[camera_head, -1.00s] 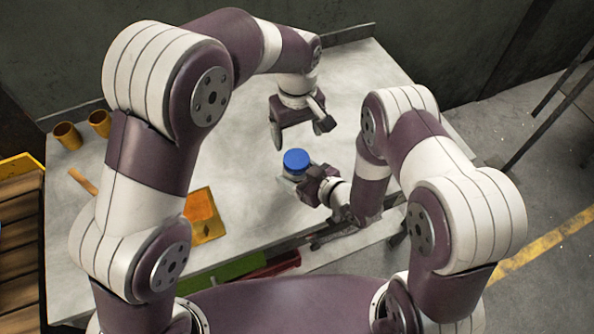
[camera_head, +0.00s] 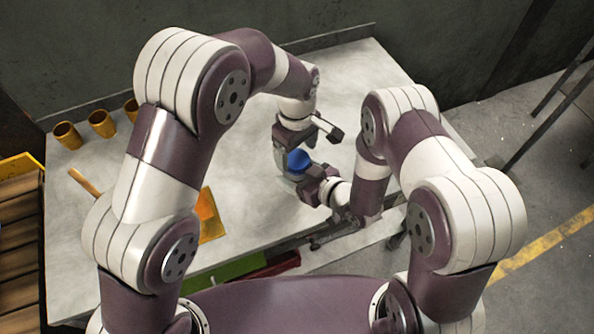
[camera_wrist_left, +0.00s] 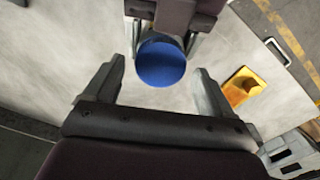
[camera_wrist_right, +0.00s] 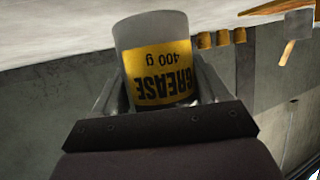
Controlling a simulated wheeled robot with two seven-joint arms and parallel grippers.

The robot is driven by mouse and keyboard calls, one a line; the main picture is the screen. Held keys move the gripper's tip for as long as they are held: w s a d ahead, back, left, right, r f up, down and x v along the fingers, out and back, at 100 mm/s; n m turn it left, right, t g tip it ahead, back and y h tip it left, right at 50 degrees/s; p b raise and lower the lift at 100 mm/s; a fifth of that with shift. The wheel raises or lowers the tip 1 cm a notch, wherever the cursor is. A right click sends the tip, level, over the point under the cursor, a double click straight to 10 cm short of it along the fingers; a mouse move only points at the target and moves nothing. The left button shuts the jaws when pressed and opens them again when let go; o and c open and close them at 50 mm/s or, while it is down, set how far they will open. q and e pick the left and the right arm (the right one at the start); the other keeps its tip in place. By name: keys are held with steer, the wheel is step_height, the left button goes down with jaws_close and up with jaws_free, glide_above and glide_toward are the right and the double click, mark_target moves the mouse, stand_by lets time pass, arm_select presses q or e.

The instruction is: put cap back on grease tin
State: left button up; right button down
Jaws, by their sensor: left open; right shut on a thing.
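The grease tin (camera_wrist_right: 158,65) is grey with a yellow label that reads upside down in the right wrist view. My right gripper (camera_head: 306,182) is shut on it. The round blue cap (camera_head: 298,160) shows at the top of the tin; I cannot tell whether it is fully seated. It also shows in the left wrist view (camera_wrist_left: 160,63). My left gripper (camera_head: 295,150) is open over the cap. In the left wrist view its fingers stand on either side of the cap, with gaps. The cap is hidden in the right wrist view.
Yellow-brown cups (camera_head: 101,123) stand at the table's back left. An orange-yellow plate-like thing (camera_head: 208,214) lies near the front edge, partly behind my left arm. Green (camera_head: 225,270) and red (camera_head: 275,263) bins sit by the front edge. The table's back right is clear.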

arm_select(q)
steer(key=shift+f, duration=0.85)
steer(key=c, duration=1.1)
steer(key=m, duration=1)
